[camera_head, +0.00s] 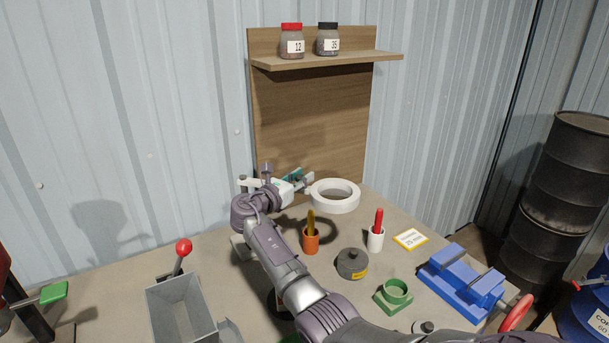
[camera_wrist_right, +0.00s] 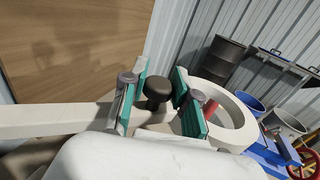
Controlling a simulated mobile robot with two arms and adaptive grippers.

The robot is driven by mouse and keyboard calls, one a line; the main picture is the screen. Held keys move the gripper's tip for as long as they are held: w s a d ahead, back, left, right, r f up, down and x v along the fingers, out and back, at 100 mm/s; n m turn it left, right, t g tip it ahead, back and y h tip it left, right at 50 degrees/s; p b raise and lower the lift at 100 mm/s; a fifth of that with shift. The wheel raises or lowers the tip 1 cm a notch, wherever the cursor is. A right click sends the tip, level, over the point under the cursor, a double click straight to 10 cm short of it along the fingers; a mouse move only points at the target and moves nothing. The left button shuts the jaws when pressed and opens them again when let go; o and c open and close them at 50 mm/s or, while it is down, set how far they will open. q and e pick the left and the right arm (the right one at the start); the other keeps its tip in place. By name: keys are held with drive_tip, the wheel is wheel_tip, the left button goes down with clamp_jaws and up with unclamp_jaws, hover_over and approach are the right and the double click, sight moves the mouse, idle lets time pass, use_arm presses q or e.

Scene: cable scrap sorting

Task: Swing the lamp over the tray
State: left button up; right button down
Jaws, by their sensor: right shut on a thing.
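The lamp's white ring head (camera_head: 335,196) hangs over the back of the bench, in front of the wooden back panel. It also shows on the right of the wrist view (camera_wrist_right: 238,118). My right gripper (camera_head: 292,178) is at the left side of the ring. In the wrist view its green-padded fingers (camera_wrist_right: 158,97) stand either side of a dark round knob (camera_wrist_right: 158,87) on the lamp and are shut on it. No plain tray can be made out; a grey open-topped metal box (camera_head: 180,308) stands at the front left. My left gripper is out of view.
A red-knobbed lever (camera_head: 183,248) is on the left. Two jars stand on the shelf (camera_head: 330,60).

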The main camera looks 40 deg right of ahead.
use_arm(q)
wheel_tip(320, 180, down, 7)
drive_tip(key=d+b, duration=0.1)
drive_tip(key=b, duration=0.6)
use_arm(e)
drive_tip(key=s+a+m+g, duration=0.3)
drive_tip(key=a+m+g, duration=0.3)
drive_tip(key=a+g, duration=0.2)
drive_tip(key=shift+a+f+g+y, duration=0.15)
drive_tip(key=shift+a+g+y, duration=0.15)
drive_tip(key=shift+g, duration=0.5)
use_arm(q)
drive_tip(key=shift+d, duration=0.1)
use_arm(e)
drive_tip(key=c, duration=0.9)
unclamp_jaws()
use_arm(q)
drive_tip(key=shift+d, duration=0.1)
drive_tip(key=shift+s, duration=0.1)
use_arm(e)
wheel_tip(320, 180, up, 10)
